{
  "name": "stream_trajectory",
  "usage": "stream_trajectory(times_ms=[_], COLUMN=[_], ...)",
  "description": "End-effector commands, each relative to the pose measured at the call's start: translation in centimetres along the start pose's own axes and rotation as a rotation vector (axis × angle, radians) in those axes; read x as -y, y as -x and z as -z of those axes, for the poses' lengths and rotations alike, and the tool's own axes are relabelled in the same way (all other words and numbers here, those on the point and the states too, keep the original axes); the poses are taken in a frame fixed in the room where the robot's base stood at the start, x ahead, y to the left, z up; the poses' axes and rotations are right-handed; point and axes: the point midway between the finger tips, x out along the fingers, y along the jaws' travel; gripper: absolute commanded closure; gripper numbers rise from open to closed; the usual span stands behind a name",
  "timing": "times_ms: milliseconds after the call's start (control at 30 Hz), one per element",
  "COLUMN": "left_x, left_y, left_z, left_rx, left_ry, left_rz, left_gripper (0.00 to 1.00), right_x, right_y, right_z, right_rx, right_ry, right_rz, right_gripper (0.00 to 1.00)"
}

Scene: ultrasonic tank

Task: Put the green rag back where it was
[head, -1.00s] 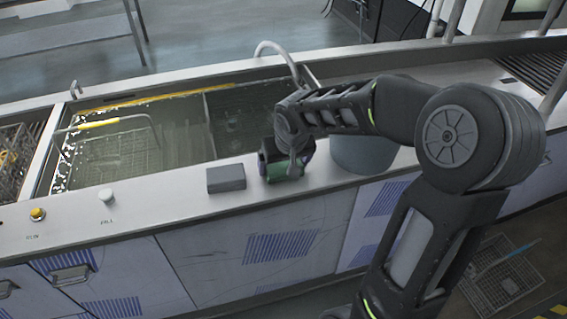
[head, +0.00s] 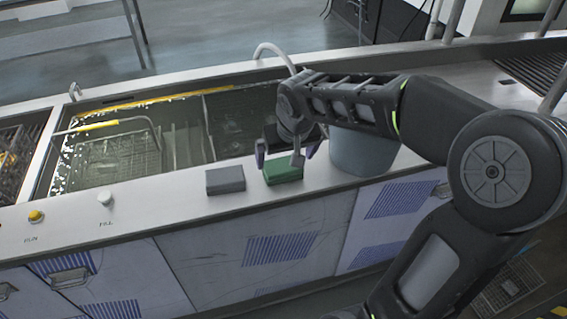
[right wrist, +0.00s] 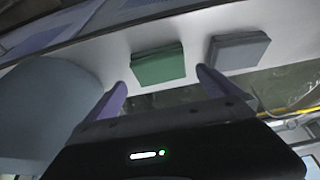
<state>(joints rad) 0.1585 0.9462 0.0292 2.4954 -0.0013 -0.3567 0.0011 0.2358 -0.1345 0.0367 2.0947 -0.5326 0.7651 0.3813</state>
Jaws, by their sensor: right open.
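The green rag (head: 284,170) is a folded block lying on the tank's front ledge, just right of a grey folded block (head: 225,179). My right gripper (head: 280,160) is open just above and behind the rag, apart from it. In the right wrist view the green rag (right wrist: 158,64) lies flat beyond the two spread fingers (right wrist: 160,88), with nothing between them. The grey block (right wrist: 238,50) also shows there, beside the rag with a small gap. My left gripper is not in view.
A grey bucket (head: 362,152) stands on the ledge right of the rag. The water-filled tank with a wire basket (head: 120,155) is behind the ledge. A yellow RUN button (head: 37,215) and a white FILL knob (head: 105,198) sit at the left.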

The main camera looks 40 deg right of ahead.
Motion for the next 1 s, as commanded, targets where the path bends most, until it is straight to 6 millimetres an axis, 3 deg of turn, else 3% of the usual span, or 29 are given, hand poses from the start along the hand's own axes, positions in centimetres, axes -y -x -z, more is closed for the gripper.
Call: stream_trajectory(times_ms=[100,333,1000], left_x=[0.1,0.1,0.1], left_y=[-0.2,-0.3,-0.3], left_z=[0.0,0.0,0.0], left_rx=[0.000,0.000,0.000], left_ry=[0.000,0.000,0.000], left_rz=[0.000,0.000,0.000], left_gripper=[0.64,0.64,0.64], right_x=[0.0,0.0,0.0], right_y=[2.7,5.7,6.1], right_z=[0.1,0.0,0.0], right_rx=[-0.005,-0.002,0.000], right_ry=[0.000,0.000,0.000], right_rz=[0.001,0.001,0.000], right_gripper=[0.00,0.00,0.00])
